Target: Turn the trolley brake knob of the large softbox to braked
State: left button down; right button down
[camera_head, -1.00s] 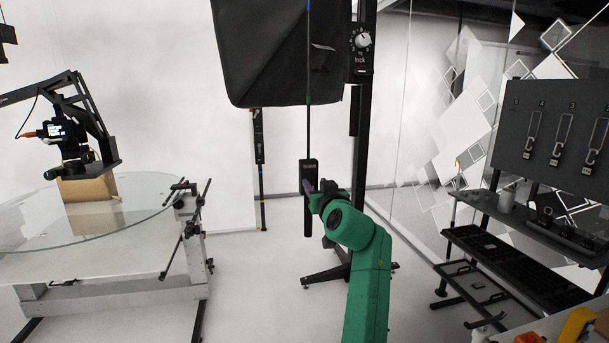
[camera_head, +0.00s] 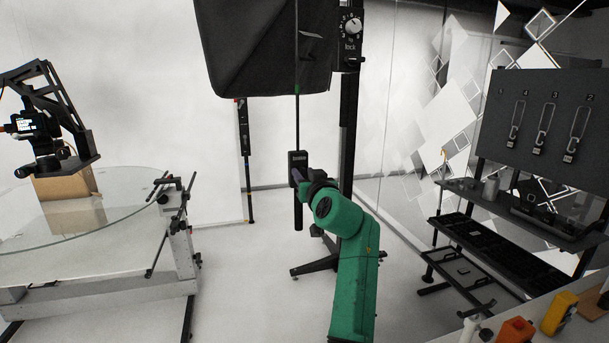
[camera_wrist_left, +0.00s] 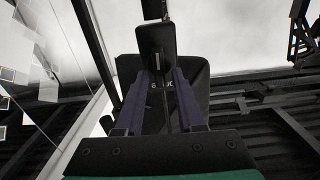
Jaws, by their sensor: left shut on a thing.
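The large softbox (camera_head: 265,50) is a dark, boxy shade at the top middle of the head view. A thin rod hangs from it to a narrow black handle (camera_head: 298,215) with a small pale label. My left gripper (camera_head: 298,177), at the end of a green arm, is shut on this handle. In the left wrist view, the purple fingers of my left gripper (camera_wrist_left: 158,88) stand on both sides of a dark upright part with partly hidden lettering behind. My right gripper is not in view.
A round glass turntable (camera_head: 120,215) with a brown box (camera_head: 66,187) and a camera arm (camera_head: 50,110) is at left. A dark panel with numbered hooks (camera_head: 545,115) and a shelf rack (camera_head: 500,255) stand at right.

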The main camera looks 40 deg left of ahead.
pick_arm(q)
jog(key=shift+m, duration=0.3)
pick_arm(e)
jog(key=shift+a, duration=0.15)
pick_arm(q)
jog(key=shift+w+m, duration=0.1)
jog(key=shift+m, duration=0.9)
jog(key=m+p, duration=0.1)
jog(key=m, duration=0.4)
jog(key=m+p, duration=0.1)
jog(key=m, duration=0.4)
jog(key=m+p, duration=0.2)
jog(key=m, duration=0.2)
jog(key=shift+w+d+f+m, duration=0.3)
jog(key=shift+w+f+m, duration=0.05)
jog(key=shift+m, duration=0.05)
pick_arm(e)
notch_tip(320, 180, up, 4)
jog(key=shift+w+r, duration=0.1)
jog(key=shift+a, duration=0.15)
pick_arm(q)
jog(key=c, duration=0.9)
grip_release()
jog(key=shift+o, duration=0.2)
jog(key=shift+a+f, duration=0.1)
jog(key=shift+f, duration=0.05)
jog(key=shift+w+a+f, duration=0.1)
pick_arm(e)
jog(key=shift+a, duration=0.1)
